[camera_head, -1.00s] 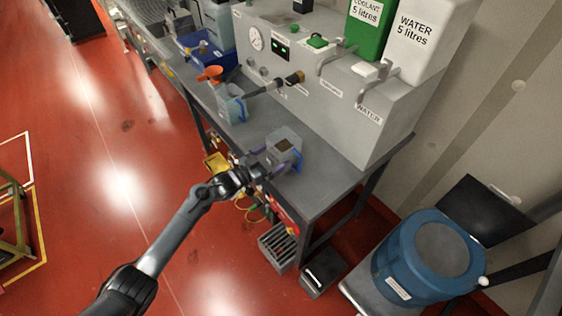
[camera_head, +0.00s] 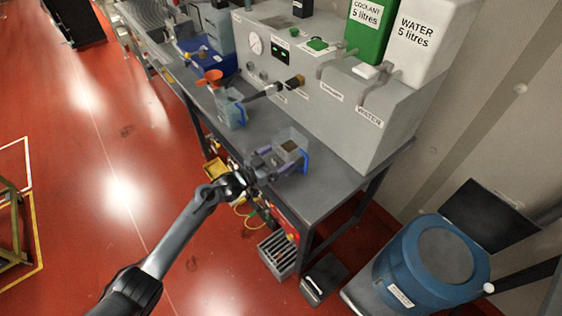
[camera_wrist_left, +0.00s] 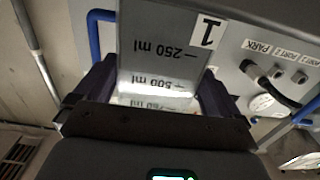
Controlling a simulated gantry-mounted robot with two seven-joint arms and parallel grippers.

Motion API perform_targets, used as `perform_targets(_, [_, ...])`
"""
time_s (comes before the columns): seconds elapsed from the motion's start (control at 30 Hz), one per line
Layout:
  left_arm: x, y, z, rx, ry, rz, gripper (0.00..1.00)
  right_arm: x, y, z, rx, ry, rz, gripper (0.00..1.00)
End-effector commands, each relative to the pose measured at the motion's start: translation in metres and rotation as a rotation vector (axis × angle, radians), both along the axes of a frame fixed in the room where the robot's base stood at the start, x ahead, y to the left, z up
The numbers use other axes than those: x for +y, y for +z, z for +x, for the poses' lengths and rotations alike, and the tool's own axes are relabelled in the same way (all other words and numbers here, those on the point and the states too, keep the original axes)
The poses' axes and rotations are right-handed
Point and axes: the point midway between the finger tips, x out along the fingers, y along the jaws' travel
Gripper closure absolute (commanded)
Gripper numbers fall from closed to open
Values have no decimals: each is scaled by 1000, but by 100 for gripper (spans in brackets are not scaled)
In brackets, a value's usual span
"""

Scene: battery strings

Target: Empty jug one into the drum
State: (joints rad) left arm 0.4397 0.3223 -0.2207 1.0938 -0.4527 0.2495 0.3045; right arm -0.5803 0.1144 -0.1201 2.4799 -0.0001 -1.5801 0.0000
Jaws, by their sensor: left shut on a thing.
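The drum (camera_head: 430,290) is blue with a grey round top, on the floor at the lower right, well apart from the jug. My right gripper is not in view.
A second clear jug (camera_head: 230,110) with a blue handle stands on the bench, near an orange funnel (camera_head: 210,77) and a blue bin (camera_head: 203,58). The grey machine (camera_head: 330,75) backs the bench. A black box (camera_head: 324,277) and a grey crate (camera_head: 277,255) stand below.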

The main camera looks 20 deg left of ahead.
Motion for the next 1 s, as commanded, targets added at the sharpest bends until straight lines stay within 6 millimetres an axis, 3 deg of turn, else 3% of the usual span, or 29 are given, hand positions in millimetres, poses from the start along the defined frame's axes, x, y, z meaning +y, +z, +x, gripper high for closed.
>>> perform_targets(0.33, [0,9,1,-7,0,-2,51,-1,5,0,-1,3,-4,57])
perform_targets(1.0, [0,43,1,-6,0,-2,51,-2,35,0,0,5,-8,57])
